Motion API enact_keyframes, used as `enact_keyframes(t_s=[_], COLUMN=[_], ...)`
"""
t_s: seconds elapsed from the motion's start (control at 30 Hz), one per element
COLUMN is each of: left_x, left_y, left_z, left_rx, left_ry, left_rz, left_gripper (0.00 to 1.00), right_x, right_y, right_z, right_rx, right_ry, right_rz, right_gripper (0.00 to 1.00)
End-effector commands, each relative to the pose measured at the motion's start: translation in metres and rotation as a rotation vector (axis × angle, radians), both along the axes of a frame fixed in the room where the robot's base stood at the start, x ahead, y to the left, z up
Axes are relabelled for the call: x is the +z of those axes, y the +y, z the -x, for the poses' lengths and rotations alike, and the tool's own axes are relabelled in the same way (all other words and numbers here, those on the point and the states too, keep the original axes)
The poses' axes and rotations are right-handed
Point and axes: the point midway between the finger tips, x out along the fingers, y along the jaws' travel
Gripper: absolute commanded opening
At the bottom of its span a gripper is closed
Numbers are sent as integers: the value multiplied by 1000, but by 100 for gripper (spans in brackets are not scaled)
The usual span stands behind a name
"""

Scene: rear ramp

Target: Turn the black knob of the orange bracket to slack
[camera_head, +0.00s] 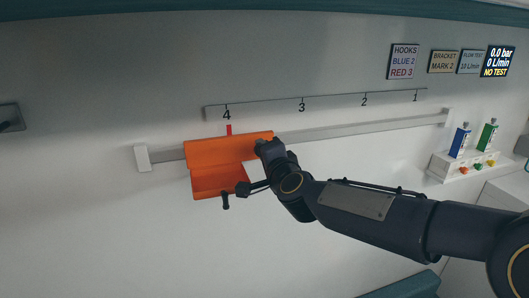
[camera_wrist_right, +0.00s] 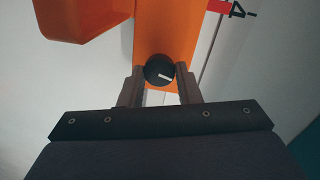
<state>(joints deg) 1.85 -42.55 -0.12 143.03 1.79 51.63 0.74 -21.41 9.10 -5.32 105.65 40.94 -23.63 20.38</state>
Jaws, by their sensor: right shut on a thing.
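The orange bracket (camera_head: 215,153) sits on the wall rail near mark 4, its red pointer (camera_head: 229,129) just under that number. In the right wrist view the bracket (camera_wrist_right: 165,25) fills the upper middle. Its round black knob (camera_wrist_right: 159,70) has a white line pointing to the right, tilted slightly down. My right gripper (camera_wrist_right: 160,76) is shut on the knob, one finger on each side. In the head view my right gripper (camera_head: 262,150) covers the bracket's right part and hides the knob. My left gripper does not show.
The rail (camera_head: 360,129) runs along the white wall to the right, below a scale (camera_head: 330,99) marked 4 to 1. A white holder (camera_head: 463,167) with a blue and a green bottle stands at right. Signs and a display (camera_head: 497,61) reading NO TEST hang upper right.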

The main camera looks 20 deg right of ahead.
Motion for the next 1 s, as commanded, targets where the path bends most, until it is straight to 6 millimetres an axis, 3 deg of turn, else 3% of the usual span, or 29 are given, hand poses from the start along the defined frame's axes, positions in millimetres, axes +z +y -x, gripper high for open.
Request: enact_keyframes(t_s=[0.17, 0.2, 0.37, 0.67, 1.0], left_x=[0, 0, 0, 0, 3], left_y=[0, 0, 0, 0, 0], left_z=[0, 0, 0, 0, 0], left_rx=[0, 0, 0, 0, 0], left_ry=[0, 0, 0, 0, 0], left_rz=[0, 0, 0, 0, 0], left_gripper=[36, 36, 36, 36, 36], right_x=[-3, -3, -2, 0, 5], right_y=[0, 0, 0, 0, -3], right_z=[0, 0, 0, 3, 55], right_rx=[0, 0, 1, 1, 1], right_ry=[6, 6, 4, 1, 0], right_rz=[-1, -1, -1, -2, -3], right_gripper=[8, 33, 52, 52, 52])
